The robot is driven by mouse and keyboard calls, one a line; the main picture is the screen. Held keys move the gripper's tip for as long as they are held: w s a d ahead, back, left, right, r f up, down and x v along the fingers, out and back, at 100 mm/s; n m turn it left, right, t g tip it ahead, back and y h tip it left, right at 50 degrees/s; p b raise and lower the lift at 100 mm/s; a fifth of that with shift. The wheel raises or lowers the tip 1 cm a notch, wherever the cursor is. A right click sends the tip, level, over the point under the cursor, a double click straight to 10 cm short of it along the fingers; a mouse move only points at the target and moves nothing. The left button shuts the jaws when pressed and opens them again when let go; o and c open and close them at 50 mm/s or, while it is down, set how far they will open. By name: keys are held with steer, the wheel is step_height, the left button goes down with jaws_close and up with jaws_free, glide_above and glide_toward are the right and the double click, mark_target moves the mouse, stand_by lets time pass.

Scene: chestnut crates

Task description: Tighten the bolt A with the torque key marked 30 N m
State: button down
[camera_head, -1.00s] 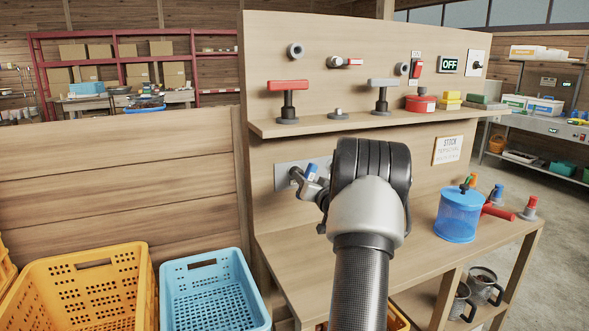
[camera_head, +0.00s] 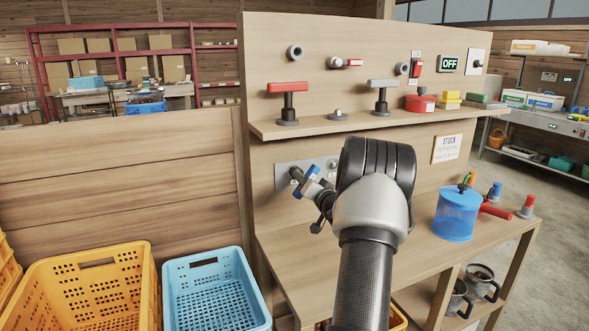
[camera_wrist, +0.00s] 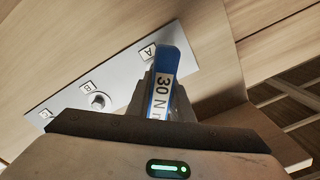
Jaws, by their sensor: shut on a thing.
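My gripper (camera_head: 318,200) is shut on the blue torque key (camera_wrist: 160,90), whose white label reads "30 N" in the wrist view, with the rest cut off. In the head view the key (camera_head: 314,170) slants from my gripper to the left end of the grey bolt plate (camera_head: 283,182). Its dark end is at the place of bolt A; whether it is seated on the bolt cannot be told. Bolt A is hidden, but its label "A" (camera_wrist: 149,51) shows beside the key in the wrist view. Bolt B (camera_wrist: 97,101) is bare under its "B" label (camera_wrist: 87,87).
A wooden shelf (camera_head: 360,122) with red and grey T-handles juts out above the plate. Yellow (camera_head: 85,290) and light blue (camera_head: 215,290) crates stand at left below. The bench middle is clear.

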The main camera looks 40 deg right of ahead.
steer(key=shift+r+m+p, duration=0.1)
steer(key=shift+m+p, duration=0.95)
steer(key=shift+m, duration=0.25)
steer(key=shift+f+n+b, duration=0.25)
steer(key=shift+n+b, duration=0.05)
steer(key=shift+b, duration=0.3)
steer(key=n+b, duration=0.6)
steer(key=b, duration=0.1)
steer(key=shift+n+b, duration=0.35)
steer(key=shift+n, duration=0.05)
steer(key=shift+r+n+b, duration=0.25)
steer(key=shift+n+b, duration=0.3)
steer(key=shift+n, duration=0.25)
